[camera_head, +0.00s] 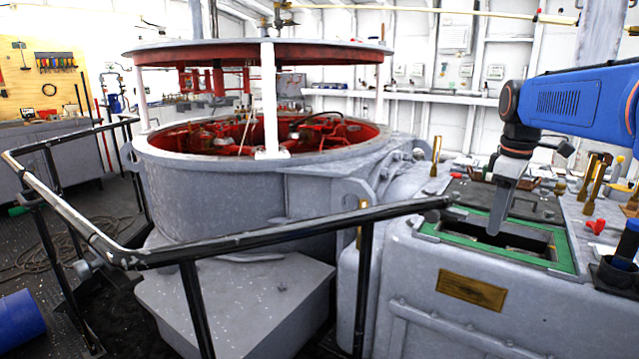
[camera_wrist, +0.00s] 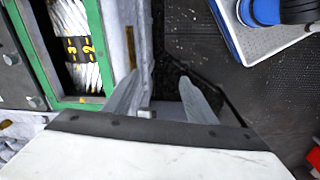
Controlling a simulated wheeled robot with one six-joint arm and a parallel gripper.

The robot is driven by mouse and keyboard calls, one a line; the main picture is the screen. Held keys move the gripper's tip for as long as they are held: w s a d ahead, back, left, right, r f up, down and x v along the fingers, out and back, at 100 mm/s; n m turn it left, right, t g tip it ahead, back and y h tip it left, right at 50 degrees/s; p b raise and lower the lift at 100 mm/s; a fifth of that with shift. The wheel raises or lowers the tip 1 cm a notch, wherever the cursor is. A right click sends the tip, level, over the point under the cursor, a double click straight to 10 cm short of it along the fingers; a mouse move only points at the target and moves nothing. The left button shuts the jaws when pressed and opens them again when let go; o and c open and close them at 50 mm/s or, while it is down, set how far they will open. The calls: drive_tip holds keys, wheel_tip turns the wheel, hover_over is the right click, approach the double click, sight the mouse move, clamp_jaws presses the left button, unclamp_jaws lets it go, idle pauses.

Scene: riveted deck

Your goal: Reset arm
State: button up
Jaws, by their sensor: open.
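My gripper (camera_head: 495,222) hangs from the blue arm at the right of the head view, fingers pointing down. In that view it overlaps the green-framed opening (camera_head: 574,257) in the grey housing. In the wrist view my gripper (camera_wrist: 160,90) has its two fingers spread, with nothing between them. There the green frame (camera_wrist: 98,50) lies left of the fingers, and they point past the housing edge toward the dark floor. A white bundle (camera_wrist: 70,15) with a black and yellow band lies inside the opening.
A black handrail (camera_head: 290,235) runs before a large grey round machine (camera_head: 210,200) with a red interior. Brass posts (camera_head: 593,185) and a red valve piece (camera_head: 596,226) stand on the housing. A blue drum (camera_head: 20,320) lies at lower left.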

drive_tip(key=s+a+f+m+t, duration=0.2)
drive_tip(key=s+a+f+m, duration=0.2)
drive_tip(key=s, duration=0.8)
drive_tip(key=s+a+f+m+t, duration=0.1)
drive_tip(key=s+a+f+m, duration=0.4)
drive_tip(key=s+f, duration=0.8)
drive_tip(key=a, duration=0.2)
drive_tip(key=shift+a+t, duration=0.35)
drive_tip(key=shift+t, duration=0.05)
